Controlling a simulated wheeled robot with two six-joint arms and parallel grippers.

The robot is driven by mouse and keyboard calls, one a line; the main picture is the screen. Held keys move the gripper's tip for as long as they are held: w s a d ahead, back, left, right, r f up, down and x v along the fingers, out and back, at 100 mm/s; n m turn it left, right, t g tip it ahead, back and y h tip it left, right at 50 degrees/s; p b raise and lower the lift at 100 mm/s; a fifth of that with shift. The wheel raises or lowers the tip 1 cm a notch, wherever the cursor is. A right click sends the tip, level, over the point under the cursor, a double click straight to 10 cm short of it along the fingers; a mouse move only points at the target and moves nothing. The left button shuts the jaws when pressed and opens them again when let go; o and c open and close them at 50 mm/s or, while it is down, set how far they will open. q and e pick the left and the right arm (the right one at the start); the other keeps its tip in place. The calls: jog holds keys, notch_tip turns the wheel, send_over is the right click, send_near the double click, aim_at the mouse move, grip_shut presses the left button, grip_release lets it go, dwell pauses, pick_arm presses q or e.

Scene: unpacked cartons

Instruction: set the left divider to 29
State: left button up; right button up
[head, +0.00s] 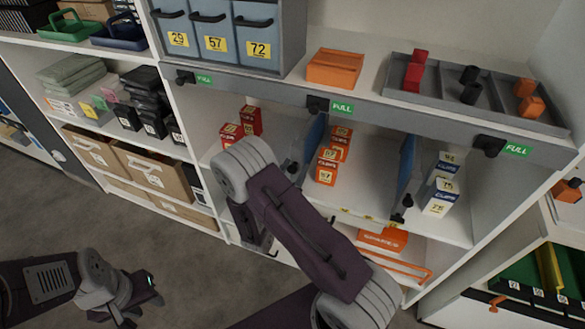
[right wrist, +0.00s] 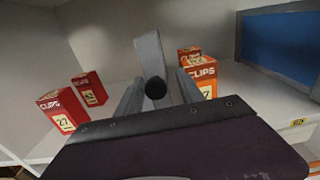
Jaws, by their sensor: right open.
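The left divider (head: 311,140) is an upright blue-grey panel between the red cartons and the orange cartons on the middle shelf. In the right wrist view it stands nearly edge-on (right wrist: 148,52), with a round black knob (right wrist: 155,88) in front. My right gripper (right wrist: 160,101) is open, with one finger on each side of the knob; I cannot tell whether they touch it. In the head view my right arm hides this gripper. My left gripper (head: 146,288) is low at the left, away from the shelf; its jaw opening is unclear. The scale's numbers are too small to read.
Red cartons (head: 250,121) stand left of the divider and orange cartons (head: 327,172) right of it. A second blue divider (head: 405,165) and white-blue cartons (head: 440,197) are further right. Yellow tags (head: 368,217) line the shelf's front edge. A grey rail with black knobs runs above.

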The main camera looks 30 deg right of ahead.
jog(key=shift+s+d, duration=0.1)
jog(key=shift+a, duration=0.3)
jog(key=v, duration=0.8)
jog(key=shift+s+a, duration=0.25)
jog(key=shift+a, duration=0.05)
